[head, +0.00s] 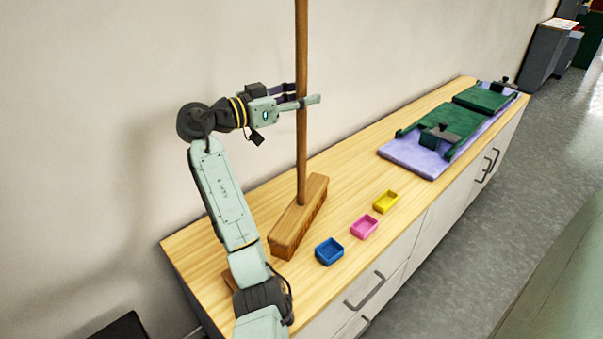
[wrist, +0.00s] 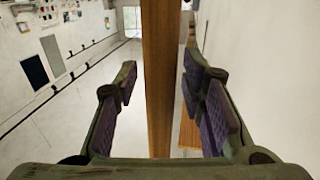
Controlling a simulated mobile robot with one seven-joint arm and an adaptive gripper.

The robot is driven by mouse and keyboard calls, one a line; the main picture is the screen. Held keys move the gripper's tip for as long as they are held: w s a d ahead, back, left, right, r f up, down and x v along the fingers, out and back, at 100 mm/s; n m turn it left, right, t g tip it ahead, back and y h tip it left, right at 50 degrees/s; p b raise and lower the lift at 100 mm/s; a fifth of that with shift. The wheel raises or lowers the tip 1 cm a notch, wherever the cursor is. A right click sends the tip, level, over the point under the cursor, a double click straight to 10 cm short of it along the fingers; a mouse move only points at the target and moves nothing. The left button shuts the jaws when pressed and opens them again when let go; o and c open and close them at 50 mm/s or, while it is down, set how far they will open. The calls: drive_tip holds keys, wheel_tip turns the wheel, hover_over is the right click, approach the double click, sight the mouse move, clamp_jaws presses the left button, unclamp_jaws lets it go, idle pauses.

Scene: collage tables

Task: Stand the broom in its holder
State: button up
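The broom has a long brown wooden handle (head: 302,135) and a block-shaped wooden head (head: 298,222). In the head view it stands about upright, head down on the wooden counter, and the top of the handle is out of frame. My gripper (head: 303,97) is at the handle, well above the head. In the wrist view the handle (wrist: 159,80) runs between the two fingers of my gripper (wrist: 160,95), with a gap on each side, so the gripper is open around it. I cannot make out which thing is the broom's holder.
Blue (head: 329,251), pink (head: 364,226) and yellow (head: 385,201) small trays sit on the counter (head: 345,185) right of the broom head. Green frames (head: 440,135) with grey blocks lie on a purple mat (head: 408,158) farther back. A wall runs behind. A brown piece (head: 229,279) is partly hidden by my arm.

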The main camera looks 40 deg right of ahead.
clamp_jaws()
idle(0.7)
drive_tip(key=shift+r, duration=0.2)
